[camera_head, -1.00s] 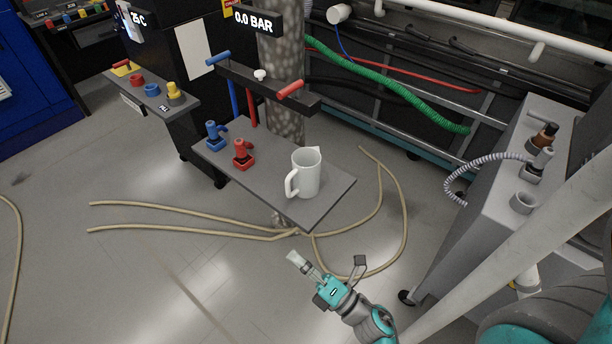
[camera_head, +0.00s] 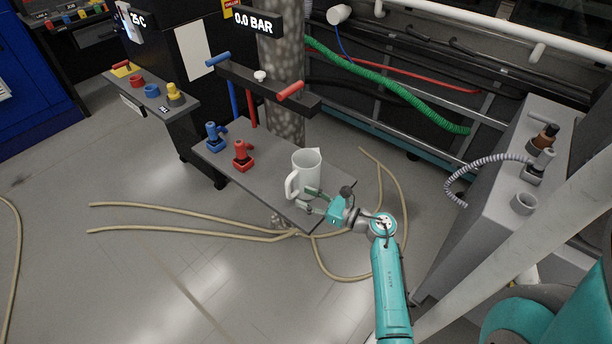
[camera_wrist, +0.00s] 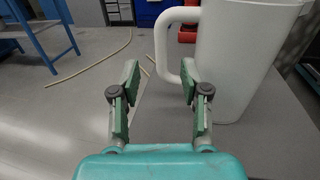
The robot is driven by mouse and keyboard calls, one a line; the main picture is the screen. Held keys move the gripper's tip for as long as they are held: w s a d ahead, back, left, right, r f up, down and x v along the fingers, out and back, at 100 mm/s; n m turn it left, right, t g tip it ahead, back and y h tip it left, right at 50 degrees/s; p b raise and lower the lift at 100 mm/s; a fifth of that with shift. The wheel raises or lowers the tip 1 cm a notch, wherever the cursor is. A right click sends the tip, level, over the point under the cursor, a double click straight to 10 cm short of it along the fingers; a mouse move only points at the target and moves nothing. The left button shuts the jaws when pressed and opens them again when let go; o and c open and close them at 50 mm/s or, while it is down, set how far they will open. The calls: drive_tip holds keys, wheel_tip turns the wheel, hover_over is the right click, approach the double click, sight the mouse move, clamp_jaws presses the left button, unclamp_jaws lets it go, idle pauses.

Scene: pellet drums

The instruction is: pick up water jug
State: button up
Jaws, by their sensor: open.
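The white water jug (camera_head: 306,172) stands upright on the grey shelf table (camera_head: 258,186), near its right end, with its handle toward the front left. In the wrist view the jug (camera_wrist: 238,62) fills the upper right, and its handle (camera_wrist: 163,42) hangs ahead of my fingers. My gripper (camera_head: 311,201) is open at the table's front edge, just in front of the jug's lower part. In the wrist view my gripper (camera_wrist: 158,82) has its fingers apart with nothing held between them. The right finger looks close to the handle's lower end; I cannot tell whether they touch.
A red valve (camera_head: 242,156) and a blue valve (camera_head: 214,136) stand on the table left of the jug. A bar with levers (camera_head: 262,88) is above it. Tan hoses (camera_head: 180,230) lie on the floor. A grey cabinet (camera_head: 500,200) stands at the right.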

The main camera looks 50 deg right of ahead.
sight(289, 198)
drive_tip(key=shift+r+x, duration=0.15)
drive_tip(key=shift+x, duration=1.55)
drive_tip(key=shift+r+x, duration=0.15)
drive_tip(key=shift+x, duration=1.5)
clamp_jaws()
drive_tip(key=shift+d, duration=0.1)
